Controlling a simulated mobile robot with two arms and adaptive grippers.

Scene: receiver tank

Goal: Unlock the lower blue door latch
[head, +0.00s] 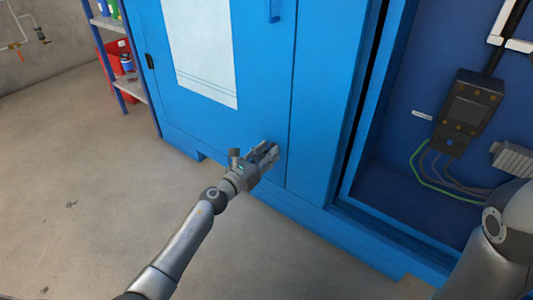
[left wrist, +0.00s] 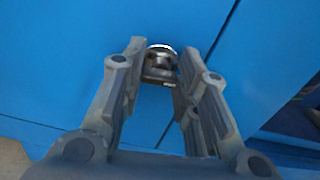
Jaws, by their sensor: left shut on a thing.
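The lower blue door latch (left wrist: 160,64) is a small dark and silvery fitting on the blue door (head: 270,85), close to the door's seam. My left gripper (head: 270,150) reaches the lower part of the door. In the left wrist view the fingers of this gripper (left wrist: 163,58) stand on either side of the latch and are shut on it. In the head view the gripper hides most of the latch, and I cannot tell how far it is turned. My right gripper is out of view.
An open blue cabinet bay on the right holds a dark control box (head: 467,110) and cables (head: 440,175). A shelf (head: 105,22) with a red bin (head: 117,60) stands at the back left. The concrete floor (head: 75,190) is clear on the left.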

